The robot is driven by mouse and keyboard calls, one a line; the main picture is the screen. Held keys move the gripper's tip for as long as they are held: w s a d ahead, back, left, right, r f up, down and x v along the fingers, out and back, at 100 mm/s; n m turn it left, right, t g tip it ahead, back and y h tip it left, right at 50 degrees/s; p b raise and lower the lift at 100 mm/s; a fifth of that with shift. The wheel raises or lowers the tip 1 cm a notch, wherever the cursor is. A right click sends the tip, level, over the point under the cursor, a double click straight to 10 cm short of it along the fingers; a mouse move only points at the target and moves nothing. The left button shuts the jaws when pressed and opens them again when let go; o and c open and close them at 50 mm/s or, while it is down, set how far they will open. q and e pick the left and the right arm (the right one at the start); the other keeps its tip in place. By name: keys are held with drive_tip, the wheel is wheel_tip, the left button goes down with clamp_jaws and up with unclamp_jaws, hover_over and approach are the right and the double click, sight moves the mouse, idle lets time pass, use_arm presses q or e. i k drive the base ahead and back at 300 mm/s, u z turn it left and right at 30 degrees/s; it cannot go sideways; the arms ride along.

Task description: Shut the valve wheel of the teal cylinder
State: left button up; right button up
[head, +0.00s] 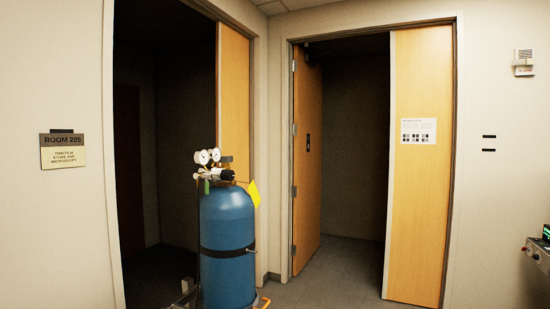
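The teal cylinder (228,240) stands upright at the lower middle of the head view, with a dark strap around its body. Its brass-coloured valve top (227,165) carries a dark cap-like part that may be the valve wheel; it is too small to tell how far it is turned. A regulator with two round white gauges (207,156) sits to the left of the valve. A yellow tag (254,193) hangs at the right of the cylinder's shoulder. Neither of my grippers is in view.
The cylinder stands on a cart with an orange foot (262,302). An open dark doorway is behind it at left; another, with a wooden door (307,155), is at right. Bare floor (335,275) lies right of the cylinder. Equipment (539,252) juts in at the right edge.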

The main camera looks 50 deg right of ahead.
sight(225, 159)
drive_tip(key=z, duration=0.35)
drive_tip(key=i, duration=0.55)
drive_tip(key=z, duration=1.1)
